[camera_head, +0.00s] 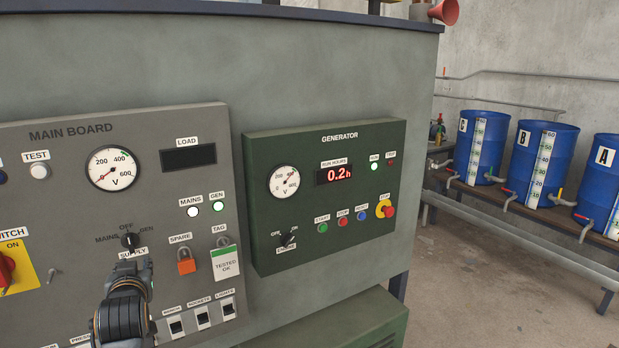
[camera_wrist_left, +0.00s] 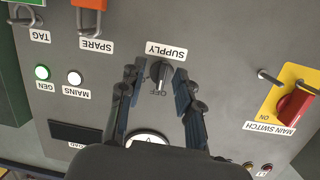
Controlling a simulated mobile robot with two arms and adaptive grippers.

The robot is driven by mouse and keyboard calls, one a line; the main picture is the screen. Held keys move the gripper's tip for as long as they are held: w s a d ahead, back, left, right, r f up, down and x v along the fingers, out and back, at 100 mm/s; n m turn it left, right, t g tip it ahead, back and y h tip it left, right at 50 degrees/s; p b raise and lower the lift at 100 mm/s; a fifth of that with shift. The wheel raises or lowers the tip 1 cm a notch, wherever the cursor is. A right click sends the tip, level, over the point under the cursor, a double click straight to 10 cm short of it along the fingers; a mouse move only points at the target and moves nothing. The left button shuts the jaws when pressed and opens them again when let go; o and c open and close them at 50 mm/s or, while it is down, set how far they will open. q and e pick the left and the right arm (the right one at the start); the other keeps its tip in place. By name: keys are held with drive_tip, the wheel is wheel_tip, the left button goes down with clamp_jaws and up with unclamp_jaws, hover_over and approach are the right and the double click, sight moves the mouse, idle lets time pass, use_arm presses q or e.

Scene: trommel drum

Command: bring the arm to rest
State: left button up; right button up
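My left gripper (camera_head: 138,268) is in front of the grey main board (camera_head: 75,215), just below the black supply knob (camera_head: 129,241) in the head view. In the left wrist view, which shows the board upside down, the gripper's two fingers (camera_wrist_left: 155,88) stand apart. The supply knob (camera_wrist_left: 160,72) shows between the fingertips, with a gap on each side; I cannot tell how far it is in depth. Nothing is held. The knob's exact setting is hard to read. My right gripper is in neither view.
Near the gripper are an orange padlock (camera_head: 186,262), a tag (camera_head: 225,263), a row of rocker switches (camera_head: 202,316) and the red main switch (camera_head: 6,270). The green generator panel (camera_head: 325,195) juts out to the right. Blue barrels (camera_head: 540,160) stand on a bench farther right, beyond open floor.

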use_arm(q)
drive_tip(key=s+d+f+m+g+h, duration=0.2)
drive_tip(key=s+d+f, duration=0.3)
drive_tip(key=s+f, duration=0.35)
drive_tip(key=s+d+f+m+g+h, duration=0.25)
drive_tip(key=s+d+f, duration=0.25)
drive_tip(key=s+f, duration=0.4)
drive_tip(key=s+d+f+m+g+h, duration=0.1)
drive_tip(key=s+d+f+g+h, duration=0.2)
drive_tip(key=s, duration=0.7)
drive_tip(key=s+d+f+m+g, duration=0.1)
drive_tip(key=s+d+f+g, duration=0.2)
drive_tip(key=s+d+f, duration=0.5)
drive_tip(key=s+a+f+g, duration=0.1)
drive_tip(key=s+f, duration=0.1)
drive_tip(key=f, duration=0.9)
drive_tip(key=s+a+f, duration=0.1)
drive_tip(key=s+f, duration=0.1)
drive_tip(key=f, duration=1)
drive_tip(key=s+a+f+g, duration=0.1)
drive_tip(key=s+a+f, duration=0.2)
drive_tip(key=s+f, duration=1.4)
drive_tip(key=shift+f, duration=0.15)
